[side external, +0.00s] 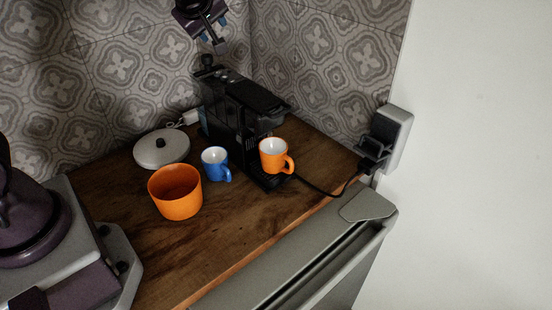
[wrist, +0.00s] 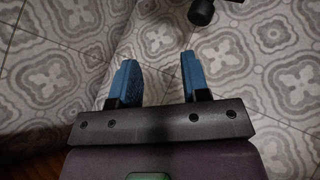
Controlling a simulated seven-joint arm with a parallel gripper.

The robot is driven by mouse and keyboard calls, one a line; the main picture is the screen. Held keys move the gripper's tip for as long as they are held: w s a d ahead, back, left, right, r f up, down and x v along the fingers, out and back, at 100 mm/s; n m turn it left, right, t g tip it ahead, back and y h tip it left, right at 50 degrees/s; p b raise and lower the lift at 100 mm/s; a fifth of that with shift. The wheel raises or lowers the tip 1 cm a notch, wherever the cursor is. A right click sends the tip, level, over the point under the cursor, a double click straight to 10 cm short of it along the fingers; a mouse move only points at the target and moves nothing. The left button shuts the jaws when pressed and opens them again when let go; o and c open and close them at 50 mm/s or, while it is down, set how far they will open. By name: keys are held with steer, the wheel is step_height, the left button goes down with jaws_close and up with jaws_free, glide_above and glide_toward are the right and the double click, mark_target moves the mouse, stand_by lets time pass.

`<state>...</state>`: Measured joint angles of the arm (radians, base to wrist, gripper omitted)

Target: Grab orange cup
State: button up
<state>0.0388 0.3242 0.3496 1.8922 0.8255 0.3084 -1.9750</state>
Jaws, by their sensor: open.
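The orange cup (side external: 274,157) has a white inside and a handle at its lower right. It stands upright on the drip tray of the black coffee machine (side external: 241,108), in the side view. My gripper (side external: 212,41) is at the top of the side view, above and behind the machine and well away from the cup. In the wrist view my gripper (wrist: 160,78) is open, its two blue fingers apart with nothing between them. The orange cup does not show in the wrist view.
A blue cup (side external: 215,164) stands left of the machine. A larger orange bowl (side external: 175,192) and a white lid (side external: 161,148) are further left. A cable runs to a plug (side external: 378,146) on the right. The wooden counter (side external: 226,228) is clear in front.

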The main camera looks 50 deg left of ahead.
step_height(320, 180, up, 4)
steer(key=w+d+f+m+g+y, duration=0.2)
steer(key=d+m, duration=1.6)
steer(key=m, duration=0.2)
steer(key=s+d+r+m+t+y, duration=0.15)
steer(key=s+d+m, duration=0.25)
steer(key=d+m, duration=0.65)
steer(key=s+d+r+m+t+y, duration=0.15)
steer(key=s+d+m, duration=0.25)
steer(key=d+m, duration=0.6)
steer(key=g, duration=0.1)
glide_toward(292, 170)
steer(key=a+f, duration=0.1)
steer(key=w+a, duration=0.1)
steer(key=shift+w+a+f+m+y, duration=0.2)
steer(key=shift+a+f+m+y, duration=0.1)
steer(key=shift+f+m, duration=0.05)
steer(key=x, duration=0.5)
steer(key=shift+w+a+f, duration=0.1)
steer(key=shift+w+a, duration=0.1)
steer(key=shift+w, duration=0.1)
